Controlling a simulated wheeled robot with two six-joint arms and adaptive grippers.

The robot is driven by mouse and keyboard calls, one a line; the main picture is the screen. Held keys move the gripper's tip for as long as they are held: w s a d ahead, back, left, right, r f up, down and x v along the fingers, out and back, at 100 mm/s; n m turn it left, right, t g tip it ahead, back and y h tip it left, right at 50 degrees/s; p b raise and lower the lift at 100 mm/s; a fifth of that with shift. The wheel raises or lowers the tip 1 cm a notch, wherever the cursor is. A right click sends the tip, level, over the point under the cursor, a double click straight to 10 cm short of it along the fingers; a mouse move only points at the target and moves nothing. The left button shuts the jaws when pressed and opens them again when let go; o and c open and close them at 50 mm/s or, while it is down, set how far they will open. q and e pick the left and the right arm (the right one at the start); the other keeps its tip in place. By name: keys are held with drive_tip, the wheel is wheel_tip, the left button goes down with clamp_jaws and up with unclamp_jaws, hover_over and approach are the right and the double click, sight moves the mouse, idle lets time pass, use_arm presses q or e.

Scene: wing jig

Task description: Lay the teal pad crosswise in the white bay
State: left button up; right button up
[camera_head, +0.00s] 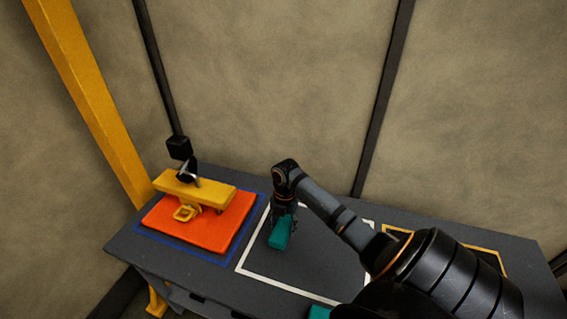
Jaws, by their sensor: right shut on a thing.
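My right gripper (284,212) points down over the left part of the white bay (290,287), a white outline on the dark table. It is shut on a teal pad (279,235), a small block whose long side runs from near to far, slightly tilted in the picture. The gripper covers the pad's far end. I cannot tell if the pad touches the table. A second teal piece (319,313) shows at the bottom edge, mostly hidden by my right arm. My left gripper is not in view.
An orange plate (231,228) with a yellow fixture (205,189) on it sits in a blue outline at the left. A yellow outline (481,252) lies at the right, partly behind my right arm. A yellow post (95,105) stands at the far left.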

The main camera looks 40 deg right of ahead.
sight(283, 231)
drive_tip(key=shift+w+d+f, duration=0.1)
drive_tip(key=shift+f, duration=0.1)
drive_tip(key=shift+d+f, duration=0.15)
drive_tip(key=shift+f, duration=1.7)
drive_tip(key=o, duration=1.1)
drive_tip(key=shift+o, duration=0.2)
drive_tip(key=r, duration=0.4)
drive_tip(key=d+r, duration=0.1)
drive_tip(key=r, duration=0.7)
drive_tip(key=shift+w+d+r, duration=0.15)
drive_tip(key=shift+w, duration=0.25)
